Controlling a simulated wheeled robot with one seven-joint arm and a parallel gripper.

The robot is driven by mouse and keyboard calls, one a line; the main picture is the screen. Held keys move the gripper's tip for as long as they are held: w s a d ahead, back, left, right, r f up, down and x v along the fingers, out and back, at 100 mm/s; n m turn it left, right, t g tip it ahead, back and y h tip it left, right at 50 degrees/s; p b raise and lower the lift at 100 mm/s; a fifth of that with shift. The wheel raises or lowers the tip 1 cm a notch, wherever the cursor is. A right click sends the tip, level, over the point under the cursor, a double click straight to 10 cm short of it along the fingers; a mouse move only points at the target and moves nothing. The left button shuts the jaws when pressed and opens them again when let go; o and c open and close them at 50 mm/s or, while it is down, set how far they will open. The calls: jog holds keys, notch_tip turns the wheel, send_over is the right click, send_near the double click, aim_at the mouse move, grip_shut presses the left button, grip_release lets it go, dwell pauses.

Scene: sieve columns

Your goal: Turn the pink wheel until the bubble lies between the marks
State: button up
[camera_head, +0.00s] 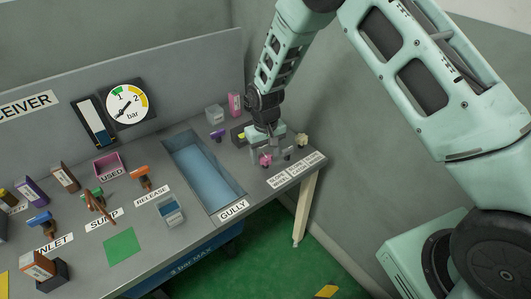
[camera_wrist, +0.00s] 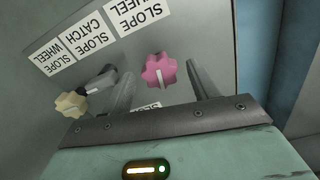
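The pink wheel (camera_head: 265,160), a small lobed knob with a pale line on it, is on the right end of the bench. It also shows in the wrist view (camera_wrist: 152,72). My gripper (camera_head: 267,150) is over it, pointing down. In the wrist view its two fingers are spread, one on each side of the pink wheel, with gaps between. A dark box with a yellow-green patch (camera_head: 242,136) stands just behind and left of my gripper, partly hidden. I cannot make out a bubble or marks.
A cream wheel (camera_wrist: 72,103) and a dark catch lever (camera_wrist: 100,82) sit beside the pink wheel. Slope labels (camera_head: 297,170) lie along the bench edge. The blue gully (camera_head: 205,175) is to the left. A purple knob (camera_head: 217,134) and a pink block (camera_head: 235,104) stand behind.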

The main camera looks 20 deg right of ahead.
aim_at(265, 156)
notch_tip(265, 156, up, 17)
jog(key=shift+r+p, duration=0.2)
jog(key=shift+p, duration=0.1)
dwell(0.4)
jog(key=s+a+r+n+y+p, duration=0.1)
jog(key=s+a+r+p, duration=0.1)
jog(key=s+a+r, duration=0.45)
jog(key=s+a+r+n+p, duration=0.1)
jog(key=s+r+n+p, duration=0.2)
jog(key=s, duration=0.6)
jog(key=s+r+n+p, duration=0.1)
jog(key=s+r, duration=0.1)
jog(key=s, duration=0.7)
jog(key=s+d+r+n+p, duration=0.1)
jog(key=s+r+p, duration=0.1)
jog(key=s, duration=0.7)
jog(key=shift+d+r, duration=0.25)
jog(key=shift+r, duration=0.25)
